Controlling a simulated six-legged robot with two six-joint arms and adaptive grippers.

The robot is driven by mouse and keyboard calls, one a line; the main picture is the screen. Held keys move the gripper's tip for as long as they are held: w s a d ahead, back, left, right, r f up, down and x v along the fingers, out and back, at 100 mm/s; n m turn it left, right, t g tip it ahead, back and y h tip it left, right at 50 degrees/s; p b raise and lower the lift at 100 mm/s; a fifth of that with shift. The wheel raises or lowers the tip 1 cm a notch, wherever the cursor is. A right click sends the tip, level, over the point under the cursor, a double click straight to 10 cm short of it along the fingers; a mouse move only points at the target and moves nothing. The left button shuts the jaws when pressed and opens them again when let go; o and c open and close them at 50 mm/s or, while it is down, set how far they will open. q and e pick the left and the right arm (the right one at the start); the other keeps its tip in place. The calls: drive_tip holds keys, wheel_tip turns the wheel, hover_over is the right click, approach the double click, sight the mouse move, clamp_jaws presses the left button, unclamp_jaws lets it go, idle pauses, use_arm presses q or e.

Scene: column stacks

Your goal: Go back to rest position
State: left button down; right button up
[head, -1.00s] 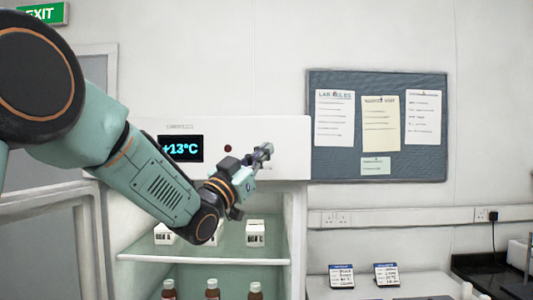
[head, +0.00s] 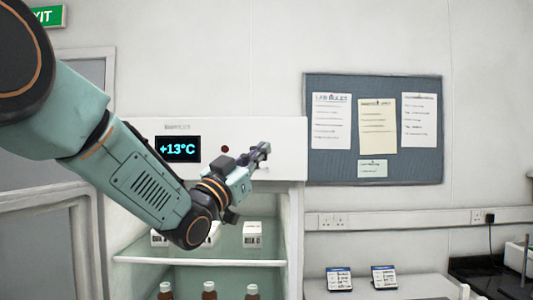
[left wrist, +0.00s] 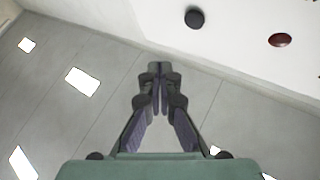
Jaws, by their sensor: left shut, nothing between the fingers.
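My left gripper (head: 260,153) is raised in front of the white top panel of an open fridge in the head view. Its fingers point up and to the right. In the left wrist view the fingers of my left gripper (left wrist: 158,72) meet at their tips, shut with nothing between them. My left arm (head: 140,180) comes in from the upper left and crosses the fridge. My right gripper does not show in either view.
Below, a shelf (head: 200,261) holds white boxes (head: 252,234), with brown bottles (head: 208,291) underneath. A notice board (head: 374,130) hangs at right. Two small labelled cards (head: 384,277) stand on a white surface.

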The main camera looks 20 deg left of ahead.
use_arm(q)
drive_tip(key=s+a+f+n+g+y+b, duration=0.1)
drive_tip(key=s+f+n+g+y+b, duration=0.15)
drive_tip(key=f, duration=1.35)
drive_tip(key=s+a+f+n+g+y+b, duration=0.1)
drive_tip(key=s+f+n+g+y+b, duration=0.2)
drive_tip(key=f, duration=1.3)
drive_tip(key=s+a+f+n+g+y+b, duration=0.1)
drive_tip(key=s+f+g+y, duration=0.3)
drive_tip(key=f, duration=1.3)
drive_tip(key=s+f+g+b, duration=1.2)
drive_tip(key=s+f, duration=2.3)
drive_tip(key=s, duration=0.1)
drive_tip(key=shift+a+f+n+h, duration=0.15)
drive_tip(key=shift+a+n+h, duration=0.2)
drive_tip(key=shift+n, duration=0.1)
